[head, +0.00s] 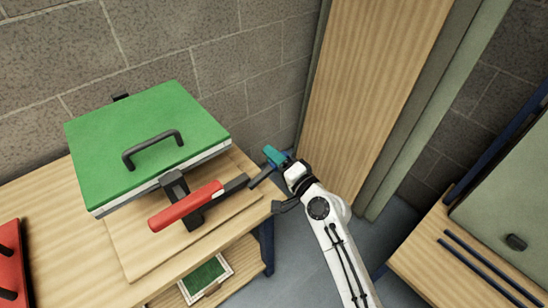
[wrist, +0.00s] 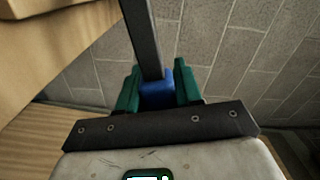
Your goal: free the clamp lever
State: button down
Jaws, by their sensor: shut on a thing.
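The clamp lever (head: 186,205) is a red bar lying across a black clamp bracket (head: 174,186) at the front of a green-lidded box (head: 150,160). My gripper (head: 275,158) is right of the lever, beyond the table's right edge. In the wrist view its green fingers (wrist: 158,82) are shut on the blue end (wrist: 157,95) of a dark bar (wrist: 142,35). The bar (head: 262,176) points towards the lever's grey end. I cannot tell whether they touch.
The box stands on a wooden table (head: 35,205) against a block wall. A red object (head: 10,262) lies at the table's left. A green-filled tray (head: 206,277) sits on the lower shelf. A wooden panel (head: 375,90) stands behind my arm. Another table (head: 445,265) is at the right.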

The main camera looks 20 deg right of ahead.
dwell(0.4)
jog(key=s+a+r+n+b, duration=0.1)
jog(key=a+r+n, duration=0.5)
jog(key=n, duration=0.6)
jog(key=shift+s, duration=0.5)
jog(key=c, duration=0.8)
grip_release()
jog(key=shift+c, duration=0.2)
jog(key=shift+r, duration=0.1)
jog(key=b+v, duration=0.1)
jog(key=v, duration=0.9)
jog(key=shift+s, duration=0.4)
jog(key=shift+d, duration=0.1)
